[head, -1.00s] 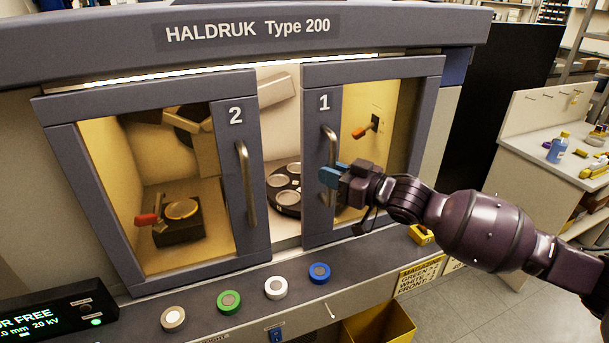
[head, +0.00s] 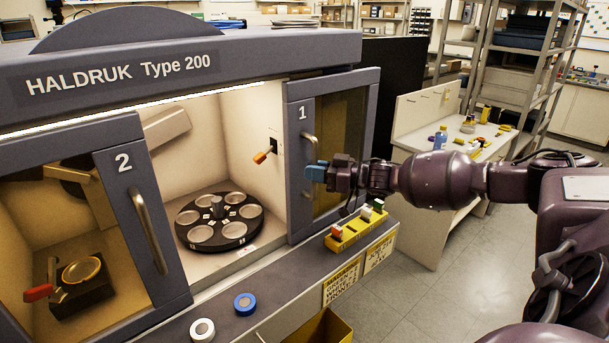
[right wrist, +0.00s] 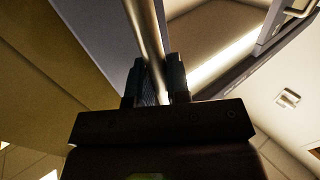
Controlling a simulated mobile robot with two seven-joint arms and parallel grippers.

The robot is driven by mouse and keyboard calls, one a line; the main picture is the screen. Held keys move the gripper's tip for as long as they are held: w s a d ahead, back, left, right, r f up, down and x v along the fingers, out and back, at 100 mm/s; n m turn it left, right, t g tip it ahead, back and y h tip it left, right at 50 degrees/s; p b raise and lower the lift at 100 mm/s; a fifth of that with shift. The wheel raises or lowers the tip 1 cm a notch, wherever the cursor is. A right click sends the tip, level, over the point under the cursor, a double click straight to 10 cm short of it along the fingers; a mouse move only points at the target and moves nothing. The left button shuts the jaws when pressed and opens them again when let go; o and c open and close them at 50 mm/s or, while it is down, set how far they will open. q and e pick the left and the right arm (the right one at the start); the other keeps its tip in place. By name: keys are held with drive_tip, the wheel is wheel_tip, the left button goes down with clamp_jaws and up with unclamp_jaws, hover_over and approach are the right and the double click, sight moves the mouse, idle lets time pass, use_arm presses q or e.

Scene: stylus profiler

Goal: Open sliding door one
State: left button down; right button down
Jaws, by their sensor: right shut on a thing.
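Sliding door one (head: 297,155), a grey-framed glass panel marked 1, stands at the right end of the HALDRUK cabinet. A wide gap lies between it and door two (head: 135,200), marked 2. My right gripper (head: 316,171) is shut on the upright metal handle (head: 309,148) of door one. In the right wrist view the handle bar (right wrist: 148,45) runs between the two fingers (right wrist: 157,82). The handle's middle is partly hidden by the blue fingertips in the head view. My left gripper is not in view.
Inside the opening are a black turntable (head: 220,240) with several round dishes and an orange-handled lever (head: 263,156) on the wall. A yellow block (head: 355,231) with coloured pieces sits on the front ledge. A bench (head: 425,160) stands at right.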

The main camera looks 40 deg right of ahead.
drive_tip(key=shift+d, duration=0.1)
drive_tip(key=c, duration=1.1)
unclamp_jaws()
drive_tip(key=v, duration=1)
drive_tip(key=shift+s+d, duration=0.2)
drive_tip(key=shift+s, duration=0.15)
